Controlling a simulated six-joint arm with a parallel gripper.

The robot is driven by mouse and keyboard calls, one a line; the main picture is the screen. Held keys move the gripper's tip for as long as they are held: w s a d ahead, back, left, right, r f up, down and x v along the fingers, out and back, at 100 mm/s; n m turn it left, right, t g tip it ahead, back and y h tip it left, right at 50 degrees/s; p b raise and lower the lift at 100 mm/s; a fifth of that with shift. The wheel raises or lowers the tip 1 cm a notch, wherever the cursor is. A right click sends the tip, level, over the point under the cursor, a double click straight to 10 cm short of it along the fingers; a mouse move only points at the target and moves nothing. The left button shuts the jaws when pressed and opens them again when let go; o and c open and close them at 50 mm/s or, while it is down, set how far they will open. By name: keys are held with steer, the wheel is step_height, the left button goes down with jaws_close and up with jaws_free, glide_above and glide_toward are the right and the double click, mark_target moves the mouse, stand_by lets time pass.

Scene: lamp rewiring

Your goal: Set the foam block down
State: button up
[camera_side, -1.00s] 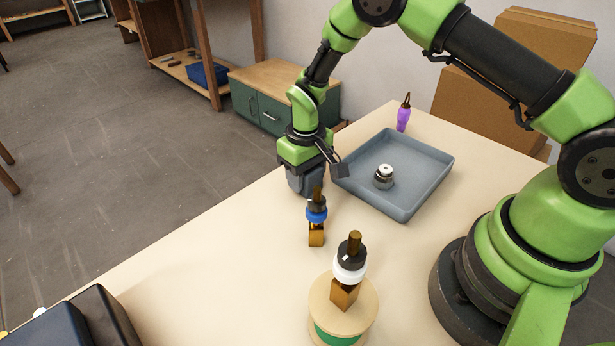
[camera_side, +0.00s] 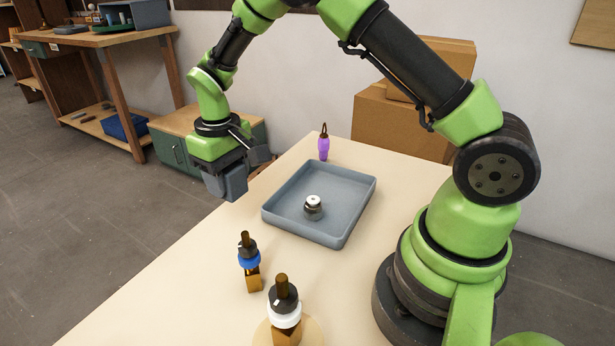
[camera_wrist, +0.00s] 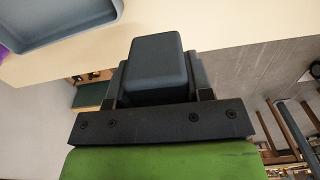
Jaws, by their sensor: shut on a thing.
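The foam block (camera_wrist: 158,62) is a dark blue-grey block with rounded edges. In the wrist view it sits between the two dark fingers of my gripper (camera_wrist: 160,85), which is shut on it. In the side view the foam block (camera_side: 234,181) hangs below my gripper (camera_side: 224,176), left of the grey tray, close to the table's left edge in the picture. It looks raised above the tabletop. In the wrist view the block overlaps the table edge, with floor beyond; I cannot tell its exact height or whether it is over the table.
The grey tray (camera_side: 285,215) holds a small metal fitting with a white top (camera_side: 313,207). A purple item (camera_side: 323,146) stands behind it. A blue-collared part (camera_side: 249,260) and a white-collared part (camera_side: 284,312) stand in front. Bare tabletop (camera_side: 190,270) lies at left.

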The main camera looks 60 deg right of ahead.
steer(key=d+m, duration=0.5)
steer(key=d, duration=0.7)
steer(key=m, duration=1.3)
glide_above(361, 167)
step_height(361, 167, down, 6)
steer(key=shift+d+r, duration=0.1)
steer(key=shift+r, duration=0.1)
steer(key=shift+f, duration=2.05)
steer(key=shift+f, duration=0.1)
steer(key=o, duration=0.9)
